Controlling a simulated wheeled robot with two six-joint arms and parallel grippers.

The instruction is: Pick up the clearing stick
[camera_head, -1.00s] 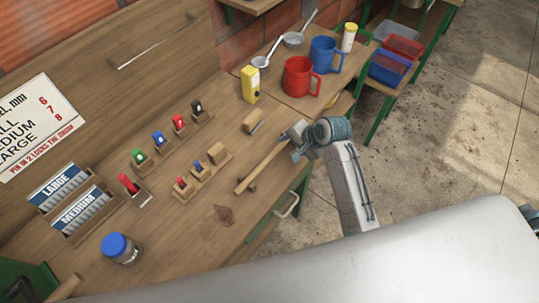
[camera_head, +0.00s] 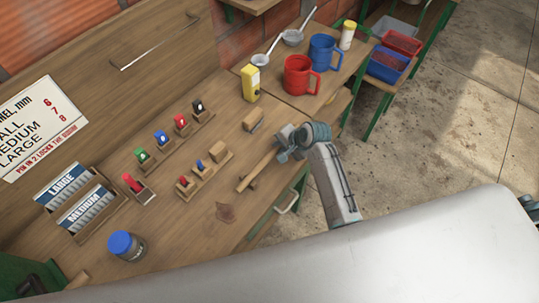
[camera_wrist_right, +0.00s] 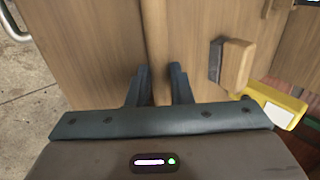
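The clearing stick (camera_head: 257,170) is a light wooden rod lying slantwise near the front edge of the workbench, with a small dark support by its near end. My right gripper (camera_head: 284,147) is at its far end, and its jaws look apart around the rod. In the right wrist view, the stick (camera_wrist_right: 155,35) runs down between the two dark fingers (camera_wrist_right: 160,85); any gap between fingers and wood is too small to judge. My left gripper is not in view.
A wooden block (camera_head: 253,121) lies just beyond the gripper. A red mug (camera_head: 298,76), a blue mug (camera_head: 324,54) and a yellow device (camera_head: 250,83) stand further back. Racks with coloured pieces and a blue-lidded jar (camera_head: 126,246) occupy the left. The floor to the right is open.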

